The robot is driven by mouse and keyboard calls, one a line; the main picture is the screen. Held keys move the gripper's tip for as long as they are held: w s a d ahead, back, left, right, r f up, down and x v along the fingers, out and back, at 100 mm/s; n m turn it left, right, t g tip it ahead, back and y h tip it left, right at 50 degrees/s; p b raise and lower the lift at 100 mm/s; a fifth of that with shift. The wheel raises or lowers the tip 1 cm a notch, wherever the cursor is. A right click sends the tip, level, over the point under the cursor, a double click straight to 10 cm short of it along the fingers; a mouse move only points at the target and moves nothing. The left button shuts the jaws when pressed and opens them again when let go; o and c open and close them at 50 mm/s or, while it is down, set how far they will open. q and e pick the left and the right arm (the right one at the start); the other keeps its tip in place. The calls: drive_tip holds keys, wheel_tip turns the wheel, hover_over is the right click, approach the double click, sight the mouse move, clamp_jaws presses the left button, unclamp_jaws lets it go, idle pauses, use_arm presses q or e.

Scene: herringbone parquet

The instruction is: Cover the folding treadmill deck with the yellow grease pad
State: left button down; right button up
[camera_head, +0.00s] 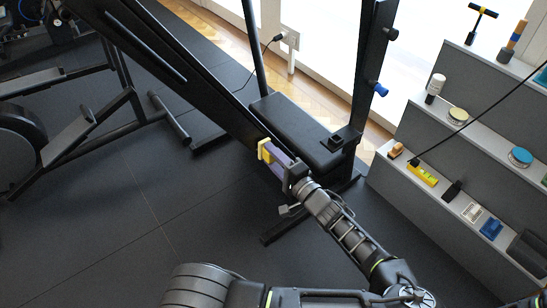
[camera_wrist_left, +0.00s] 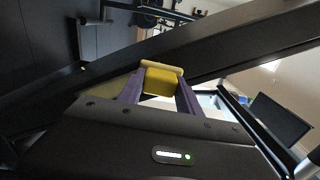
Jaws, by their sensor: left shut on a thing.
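My left gripper (camera_head: 276,160), with purple fingers, is shut on the yellow grease pad (camera_head: 264,149). In the left wrist view the yellow pad (camera_wrist_left: 162,82) sits between the purple fingertips of the gripper (camera_wrist_left: 160,88). The folding treadmill deck (camera_head: 190,75) is a long dark panel slanting from the upper left down to the middle of the head view. The pad is at the lower end of this panel, close to its edge; I cannot tell whether it touches. A dark slanting surface (camera_wrist_left: 230,45) lies behind the pad in the left wrist view. My right gripper is not in view.
A black bench-like block (camera_head: 295,130) and an upright post (camera_head: 370,60) stand beside the pad. Grey stepped shelves (camera_head: 425,125) at right hold several small items, including a yellow one (camera_head: 422,174). Other gym equipment (camera_head: 85,125) stands left. The lower-left floor (camera_head: 110,230) is clear.

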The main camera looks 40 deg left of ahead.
use_arm(q)
drive_tip(key=shift+w+a, duration=0.1)
drive_tip(key=shift+a, duration=0.35)
drive_tip(key=f+b, duration=0.1)
drive_tip(key=w+f+b, duration=0.2)
drive_tip(key=shift+d+f, duration=0.25)
drive_tip(key=shift+d, duration=0.15)
drive_tip(key=shift+a, duration=0.1)
idle(0.4)
drive_tip(key=shift+s+r+p, duration=0.3)
drive_tip(key=shift+r+p, duration=0.45)
drive_tip(key=shift+p, duration=0.2)
drive_tip(key=shift+s+a+r+p, duration=0.15)
drive_tip(key=shift+s+r+p, duration=0.2)
drive_tip(key=shift+r+p, duration=0.25)
drive_tip(key=shift+s+a+r+p, duration=0.15)
drive_tip(key=shift+s+r+p, duration=0.15)
drive_tip(key=shift+r+p, duration=0.25)
drive_tip(key=shift+f, duration=0.1)
